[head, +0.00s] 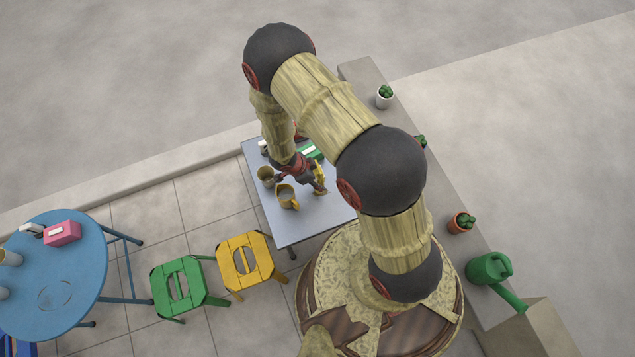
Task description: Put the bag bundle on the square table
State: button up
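The square table (290,229) has a grey top and stands in the middle of the head view, partly hidden by my arm. My gripper (320,188) is low over this table, right of a yellow-handled jug (287,198). A small yellow piece (320,171) shows right at the gripper. I cannot tell if it is held, or if it is part of the gripper. Whether the fingers are open or shut is too small to see. I cannot make out the bag bundle for sure; it may be hidden by my arm.
An olive cup (265,175) and a green box (311,151) are on the grey table; its front part is bare. A blue round table (85,275) with a pink box (62,233), a green stool (178,287) and a yellow stool (246,262) stand left. Pots and a green watering can (490,268) line the right ledge.

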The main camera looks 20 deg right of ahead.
jog(key=shift+w+d+f, duration=0.2)
jog(key=shift+w+f, duration=0.05)
jog(key=shift+f, duration=0.2)
jog(key=f+b, duration=0.2)
jog(key=f, duration=0.1)
jog(key=shift+w+d+f+b, duration=0.1)
jog(key=shift+w+f+b, duration=0.1)
jog(key=shift+f+b, duration=0.1)
jog(key=shift+r, duration=0.15)
jog(key=o, duration=1.2)
jog(key=shift+o, duration=0.2)
